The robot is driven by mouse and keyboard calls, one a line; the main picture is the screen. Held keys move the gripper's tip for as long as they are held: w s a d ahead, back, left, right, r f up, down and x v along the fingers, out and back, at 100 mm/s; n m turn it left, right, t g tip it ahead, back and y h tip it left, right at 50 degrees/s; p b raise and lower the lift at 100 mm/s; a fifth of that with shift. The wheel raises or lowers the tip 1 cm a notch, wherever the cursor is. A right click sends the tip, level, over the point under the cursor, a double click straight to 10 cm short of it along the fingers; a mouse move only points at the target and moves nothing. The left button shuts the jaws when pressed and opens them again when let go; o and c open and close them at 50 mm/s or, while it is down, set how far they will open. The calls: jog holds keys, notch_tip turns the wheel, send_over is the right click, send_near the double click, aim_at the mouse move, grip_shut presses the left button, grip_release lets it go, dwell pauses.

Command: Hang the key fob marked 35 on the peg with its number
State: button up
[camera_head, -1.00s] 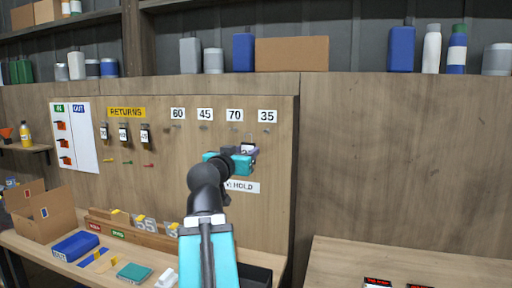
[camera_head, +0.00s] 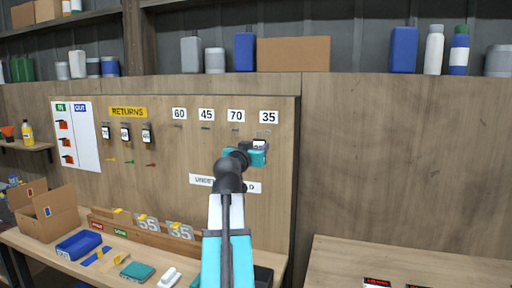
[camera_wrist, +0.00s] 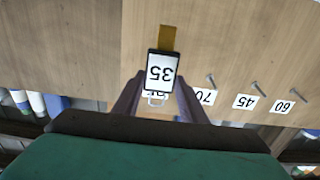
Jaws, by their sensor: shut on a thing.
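The black key fob (camera_wrist: 162,71) has a white face marked 35 and a yellow tag (camera_wrist: 168,37). It appears upside down in the wrist view, between the fingers of my gripper (camera_wrist: 158,98), which is shut on it. A pale loop (camera_wrist: 155,97) shows at its other end. In the head view my gripper (camera_head: 258,155) is at the board just below the 35 label (camera_head: 268,116), with the fob (camera_head: 259,144) partly hidden. The 35 peg is largely hidden, and I cannot tell whether the loop touches it.
Labels 60 (camera_head: 179,114), 45 (camera_head: 206,115) and 70 (camera_head: 236,115) have bare pegs to the left. Several fobs hang under the RETURNS sign (camera_head: 127,113). A bench with a cardboard box (camera_head: 47,212) and a blue tray (camera_head: 78,245) lies below.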

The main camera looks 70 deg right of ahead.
jog(key=shift+d, duration=0.25)
dwell(0.3)
jog(key=shift+w+d+f, duration=0.1)
jog(key=shift+d+f, duration=0.1)
jog(key=shift+d, duration=1.35)
jog(key=shift+w+d+f, duration=0.1)
jog(key=shift+d+f, duration=0.1)
jog(key=shift+d, duration=1.3)
jog(key=shift+w+d+f, duration=0.1)
jog(key=shift+d+f, duration=0.1)
jog(key=shift+d, duration=1.35)
jog(key=o, duration=1.3)
jog(key=shift+c, duration=0.2)
jog(key=a+b, duration=0.4)
jog(key=a, duration=0.9)
jog(key=shift+s+a, duration=0.35)
jog(key=shift+s, duration=0.05)
